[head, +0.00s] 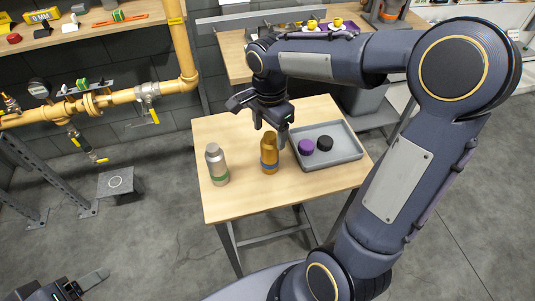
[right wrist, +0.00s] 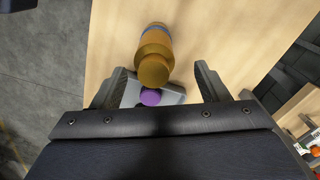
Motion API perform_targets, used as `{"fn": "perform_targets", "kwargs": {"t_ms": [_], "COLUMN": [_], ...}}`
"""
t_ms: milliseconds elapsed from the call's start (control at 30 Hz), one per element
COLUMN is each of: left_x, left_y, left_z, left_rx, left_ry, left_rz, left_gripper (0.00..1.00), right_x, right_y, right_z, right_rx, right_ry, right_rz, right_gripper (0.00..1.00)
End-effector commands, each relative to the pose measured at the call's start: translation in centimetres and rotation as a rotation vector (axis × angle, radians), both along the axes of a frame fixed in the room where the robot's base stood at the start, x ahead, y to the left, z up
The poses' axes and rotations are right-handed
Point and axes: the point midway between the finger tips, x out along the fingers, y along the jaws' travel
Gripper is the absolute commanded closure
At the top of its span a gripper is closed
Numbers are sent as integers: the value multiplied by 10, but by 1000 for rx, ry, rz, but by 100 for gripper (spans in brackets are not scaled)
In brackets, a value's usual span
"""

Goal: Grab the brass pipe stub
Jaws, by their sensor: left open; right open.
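A brass-coloured, bottle-shaped piece with a blue band (head: 269,157) stands upright on the wooden table, left of the grey tray. I cannot tell for sure that it is the brass pipe stub; no other clear pipe stub shows on this table. In the right wrist view the brass piece (right wrist: 155,52) appears between and beyond the fingers. My right gripper (head: 271,127) is open and empty, close above the piece's top, and I see no clear contact. It also shows in the right wrist view (right wrist: 159,72). My left gripper (head: 82,286) is open and empty, low at the bottom left, away from the table.
A silver bottle with a green band (head: 216,165) stands left of the brass piece. The grey tray (head: 345,157) holds a purple cap (head: 306,147) and a black cap (head: 325,143). A yellow pipe with valves (head: 120,97) runs along the left wall. The table's front is clear.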

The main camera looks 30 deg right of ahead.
Motion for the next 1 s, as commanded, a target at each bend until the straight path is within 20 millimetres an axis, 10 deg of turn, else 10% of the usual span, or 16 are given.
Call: {"fn": "perform_targets", "kwargs": {"t_ms": [667, 1000], "left_x": [0, 0], "left_y": [0, 0], "left_z": [11, 11], "left_rx": [0, 0], "left_ry": [0, 0], "left_rz": [0, 0], "left_gripper": [32, 32], "right_x": [-6, -6], "right_y": [1, 1], "right_z": [-55, -54], "right_rx": [1, 1], "right_ry": [-1, -1], "right_rz": [2, 2], "right_gripper": [32, 76]}}
